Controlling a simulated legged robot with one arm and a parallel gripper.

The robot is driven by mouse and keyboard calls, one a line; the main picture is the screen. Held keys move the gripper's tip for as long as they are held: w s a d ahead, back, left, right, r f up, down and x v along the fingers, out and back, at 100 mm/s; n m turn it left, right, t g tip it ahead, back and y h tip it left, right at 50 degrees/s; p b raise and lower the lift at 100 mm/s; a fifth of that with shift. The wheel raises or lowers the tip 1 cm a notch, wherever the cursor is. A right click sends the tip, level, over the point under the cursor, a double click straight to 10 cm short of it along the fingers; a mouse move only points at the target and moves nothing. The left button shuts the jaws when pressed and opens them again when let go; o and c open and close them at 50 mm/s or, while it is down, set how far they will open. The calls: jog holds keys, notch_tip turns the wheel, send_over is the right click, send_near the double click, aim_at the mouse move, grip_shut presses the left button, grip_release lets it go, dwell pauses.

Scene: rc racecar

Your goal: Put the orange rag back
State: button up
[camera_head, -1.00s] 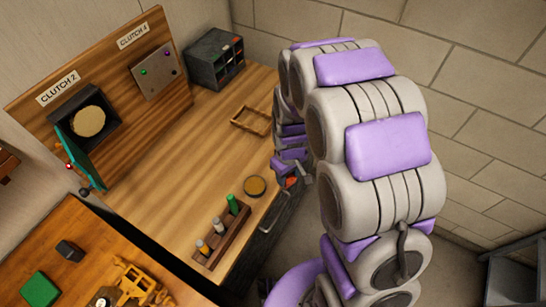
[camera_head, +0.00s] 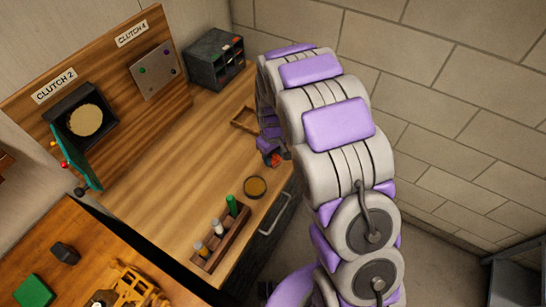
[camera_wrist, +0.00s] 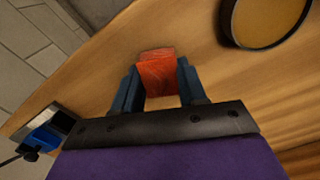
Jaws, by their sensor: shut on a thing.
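The orange rag (camera_wrist: 158,73) is between the two fingers of my gripper (camera_wrist: 157,80) in the wrist view, and the gripper is shut on it. The rag is a small orange-red piece, seen above the wooden bench top (camera_wrist: 95,85); I cannot tell whether it touches the wood. In the head view a bit of the rag (camera_head: 274,160) shows by my gripper (camera_head: 271,154), near the bench's right edge. My arm hides part of the bench there. A wooden square frame (camera_head: 244,119) lies on the bench just left of my arm.
A round dish (camera_head: 254,187) sits near the bench's front right; it also shows in the wrist view (camera_wrist: 265,20). A wooden rack (camera_head: 222,243) with several bottles stands further forward. A dark organizer box (camera_head: 214,58) stands at the back. The middle of the bench is clear.

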aim_at(273, 157)
jog(key=shift+f, duration=0.4)
jog(key=o, duration=1)
jog(key=shift+r, duration=0.1)
jog(key=shift+r, duration=0.1)
notch_tip(273, 157, up, 12)
jog(key=f+p, duration=0.1)
jog(key=p, duration=0.1)
jog(key=s+d+r+m, duration=0.2)
jog(key=s+d+r, duration=0.1)
jog(key=s+r, duration=0.3)
jog(key=s+d+r+m, duration=0.1)
jog(key=s+d+r, duration=0.35)
jog(key=s, duration=0.45)
jog(key=s+d+r+m, duration=0.1)
jog(key=s, duration=0.5)
jog(key=s+d+r+m+g, duration=0.1)
jog(key=s, duration=0.6)
jog(key=s+d+r+m, duration=0.1)
jog(key=s, duration=0.6)
jog(key=shift+r+m+g, duration=0.15)
jog(key=shift+m+g, duration=0.25)
